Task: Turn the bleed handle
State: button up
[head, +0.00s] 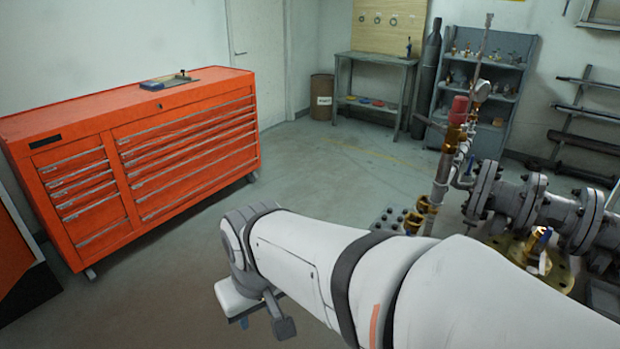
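A pipe assembly stands at the right of the head view, with a thin upright branch (443,175) carrying brass fittings and a gauge (481,91). Another blue-topped brass valve (541,243) sits lower, by the flanged pipe. I cannot tell which of these is the bleed handle. My arm crosses the lower middle and hides part of the pipework. My gripper (264,309) is at the arm's far left end, partly hidden behind the wrist, well left of the pipes and apart from them. Its fingers are not clear.
A red-orange tool chest (130,155) stands at left. A workbench (375,85), a barrel (321,97), a dark gas cylinder (428,75) and a shelf unit (490,75) line the back. A pipe rack (590,125) is at right. The floor (335,165) between is clear.

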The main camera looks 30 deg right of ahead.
aim_at(470, 223)
jog(key=u, duration=0.6)
jog(key=k, duration=0.7)
jog(key=z, duration=2.25)
jog(key=i, duration=1)
jog(key=z, duration=0.05)
